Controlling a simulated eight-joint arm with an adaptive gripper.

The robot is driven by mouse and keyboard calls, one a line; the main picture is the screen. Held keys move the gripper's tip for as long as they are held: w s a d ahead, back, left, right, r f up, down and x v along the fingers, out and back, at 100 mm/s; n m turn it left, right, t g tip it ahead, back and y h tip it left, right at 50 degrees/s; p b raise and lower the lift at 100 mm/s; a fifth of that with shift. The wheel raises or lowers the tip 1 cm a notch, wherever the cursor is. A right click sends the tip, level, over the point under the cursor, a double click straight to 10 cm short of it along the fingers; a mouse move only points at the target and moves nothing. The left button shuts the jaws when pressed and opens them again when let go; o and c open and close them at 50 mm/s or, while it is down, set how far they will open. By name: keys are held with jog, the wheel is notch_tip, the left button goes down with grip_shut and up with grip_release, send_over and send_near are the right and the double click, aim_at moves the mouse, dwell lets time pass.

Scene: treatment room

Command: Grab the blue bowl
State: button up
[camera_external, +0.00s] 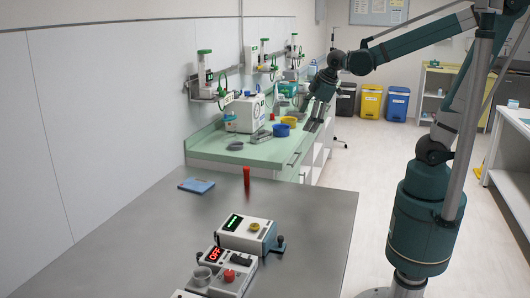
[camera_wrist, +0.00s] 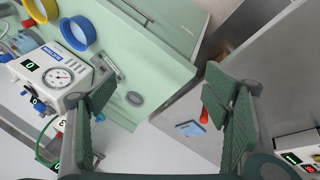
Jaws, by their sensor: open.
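The blue bowl (camera_external: 281,130) stands on the green counter, near its front edge. In the wrist view the blue bowl (camera_wrist: 78,33) shows at the upper left as a round, open blue rim. My gripper (camera_external: 314,120) hangs to the right of the bowl in the external view, apart from it. In the wrist view my gripper (camera_wrist: 165,98) is open, its two fingers wide apart with nothing between them. The bowl lies outside the fingers, beyond the left one.
A yellow ring-shaped bowl (camera_external: 289,121) is close behind the blue one. A white device with a gauge (camera_wrist: 55,72) stands beside them. A grey item (camera_wrist: 134,99) lies on the green counter (camera_wrist: 150,50). The metal table (camera_external: 150,240) holds a red object (camera_external: 247,181) and a blue booklet (camera_external: 197,185).

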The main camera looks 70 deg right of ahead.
jog(key=w+d+r+n+g+p, duration=0.1)
jog(key=w+d+n+p, duration=0.25)
jog(key=w+d, duration=0.3)
jog(key=n+g+h+p, duration=0.2)
jog(key=n+g+p, duration=0.1)
jog(key=n+p, duration=0.3)
send_near(281, 130)
jog(key=d+f+p, duration=0.1)
jog(key=w+d+n+p, duration=0.1)
jog(key=d, duration=0.1)
jog(key=d+f+n+g+p, duration=0.1)
jog(key=p, duration=0.1)
jog(key=shift+w+d+f+h, duration=0.3)
jog(key=shift+w+f, duration=0.05)
jog(key=shift+f, duration=0.05)
jog(key=shift+x, duration=1.3)
jog(key=shift+x, duration=2.6)
jog(key=shift+w+d, duration=0.1)
jog(key=shift+w, duration=0.05)
